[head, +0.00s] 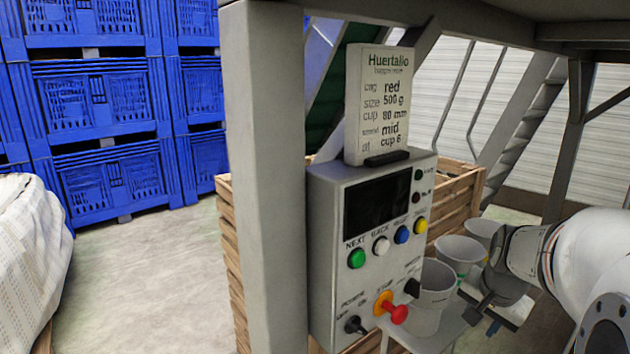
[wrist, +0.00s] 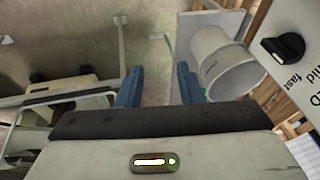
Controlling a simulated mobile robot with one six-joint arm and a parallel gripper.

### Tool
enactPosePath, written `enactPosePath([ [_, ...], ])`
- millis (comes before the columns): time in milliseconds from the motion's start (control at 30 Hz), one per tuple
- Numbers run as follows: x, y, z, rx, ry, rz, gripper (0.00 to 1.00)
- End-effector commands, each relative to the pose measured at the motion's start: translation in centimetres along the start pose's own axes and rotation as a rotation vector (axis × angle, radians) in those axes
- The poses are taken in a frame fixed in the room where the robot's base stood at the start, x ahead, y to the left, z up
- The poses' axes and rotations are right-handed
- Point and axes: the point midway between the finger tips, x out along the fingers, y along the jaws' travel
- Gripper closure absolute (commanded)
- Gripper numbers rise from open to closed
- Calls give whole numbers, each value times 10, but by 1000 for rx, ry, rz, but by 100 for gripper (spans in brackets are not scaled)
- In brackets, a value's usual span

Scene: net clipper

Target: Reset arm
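My arm comes in from the right in the head view, white, with its dark gripper (head: 482,305) beside the grey cups. In the wrist view my gripper (wrist: 158,88) shows two blue fingers set wide apart with nothing between them. A grey cup (wrist: 222,65) lies just beyond the right finger in that view; I cannot tell whether they touch. In the head view the nearest cup (head: 430,300) stands on a pale shelf, with other cups (head: 460,252) behind it.
A grey control box (head: 325,215) with coloured buttons, a red stop knob (head: 397,313) and a sign (head: 380,105) stands left of the cups. A wooden crate (head: 455,190) is behind it. A grey post (head: 265,180) stands in front. Blue crates (head: 105,150) are stacked at back left.

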Motion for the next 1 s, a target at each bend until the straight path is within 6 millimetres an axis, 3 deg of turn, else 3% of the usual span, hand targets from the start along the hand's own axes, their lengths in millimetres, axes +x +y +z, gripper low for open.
enactPosePath([
  [267, -18, -21, 65, -240, -40, -14, 67],
  [400, -29, -25, 107, -398, -64, -23, 67],
  [667, -45, -15, 192, -747, -110, -43, 67],
  [800, -47, -6, 208, -834, -123, -46, 67],
  [1000, -46, -5, 211, -847, -126, -45, 67],
])
